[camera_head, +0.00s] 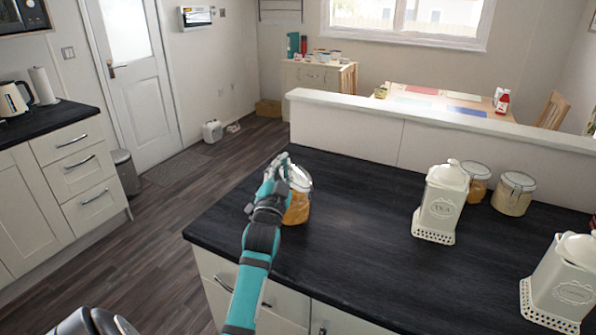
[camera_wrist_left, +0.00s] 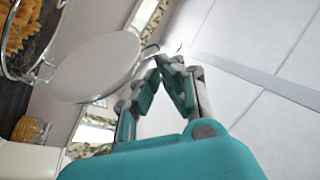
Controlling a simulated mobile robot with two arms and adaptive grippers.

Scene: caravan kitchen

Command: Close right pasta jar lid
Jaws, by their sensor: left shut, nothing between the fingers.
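A glass jar of orange pasta (camera_head: 297,207) stands on the dark counter, partly hidden by my left arm. In the left wrist view its pasta (camera_wrist_left: 28,28) and wire-clasped rim show at upper left. Its round pale lid (camera_wrist_left: 97,68) stands open, tilted up from the rim. My left gripper (camera_head: 284,164) is shut and empty, up at the lid in the head view. In the wrist view its fingertips (camera_wrist_left: 168,62) are close beside the lid's edge; I cannot tell whether they touch.
A white TEA canister (camera_head: 441,205), a jar with orange contents (camera_head: 476,182) and a pale-filled jar (camera_head: 513,195) stand on the counter to the right. Another white canister (camera_head: 563,283) is at the front right. A low white wall (camera_head: 350,128) runs behind. The counter's middle is clear.

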